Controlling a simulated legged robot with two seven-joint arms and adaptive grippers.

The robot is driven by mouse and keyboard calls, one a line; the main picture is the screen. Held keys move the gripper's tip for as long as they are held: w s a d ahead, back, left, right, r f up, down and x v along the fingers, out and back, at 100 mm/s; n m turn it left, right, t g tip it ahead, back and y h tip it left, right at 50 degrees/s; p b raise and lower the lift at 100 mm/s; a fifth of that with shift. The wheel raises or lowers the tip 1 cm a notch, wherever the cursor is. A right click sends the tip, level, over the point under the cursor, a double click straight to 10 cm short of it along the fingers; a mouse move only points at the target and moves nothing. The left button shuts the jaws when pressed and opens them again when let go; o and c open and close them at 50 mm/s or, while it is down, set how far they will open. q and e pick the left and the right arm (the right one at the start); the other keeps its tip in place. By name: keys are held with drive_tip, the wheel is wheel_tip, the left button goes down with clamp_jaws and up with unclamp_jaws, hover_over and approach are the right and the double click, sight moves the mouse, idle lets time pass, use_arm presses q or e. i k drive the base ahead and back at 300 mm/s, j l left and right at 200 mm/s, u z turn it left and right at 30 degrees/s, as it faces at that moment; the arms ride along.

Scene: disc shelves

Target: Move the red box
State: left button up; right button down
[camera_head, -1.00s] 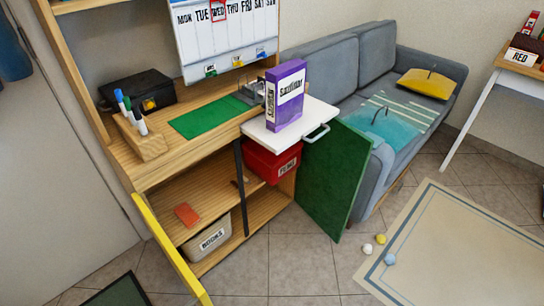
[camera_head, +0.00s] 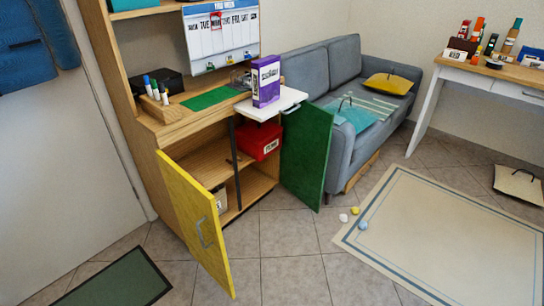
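The red box (camera_head: 259,141) with a white label sits in the cabinet's upper right, just under the white pull-out shelf (camera_head: 268,104). The label's lettering is too small to read surely. The green door (camera_head: 306,155) stands open to the right of the box, and the yellow door (camera_head: 190,215) stands open at the front left. A dark upright bar (camera_head: 235,160) stands to the left of the box. A purple box (camera_head: 265,82) stands on the pull-out shelf above. Neither of my grippers shows in the view.
A grey sofa (camera_head: 345,160) is behind the green door. A pale rug (camera_head: 450,230) and several small balls (camera_head: 355,210) lie on the floor at right. A dark green mat (camera_head: 120,282) lies front left. The tiled floor before the cabinet is clear.

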sight(258, 152)
drive_tip(key=u, duration=1.7)
drive_tip(key=i+l, duration=0.15)
drive_tip(key=l, duration=0.65)
drive_tip(key=i+l, duration=0.15)
drive_tip(key=l, duration=0.7)
drive_tip(key=i+l+u, duration=0.1)
drive_tip(key=l, duration=0.7)
drive_tip(key=i+l, duration=0.15)
drive_tip(key=l, duration=0.7)
drive_tip(key=i+l+u, duration=0.1)
drive_tip(key=l, duration=0.7)
drive_tip(key=i+l, duration=0.1)
drive_tip(key=l, duration=0.75)
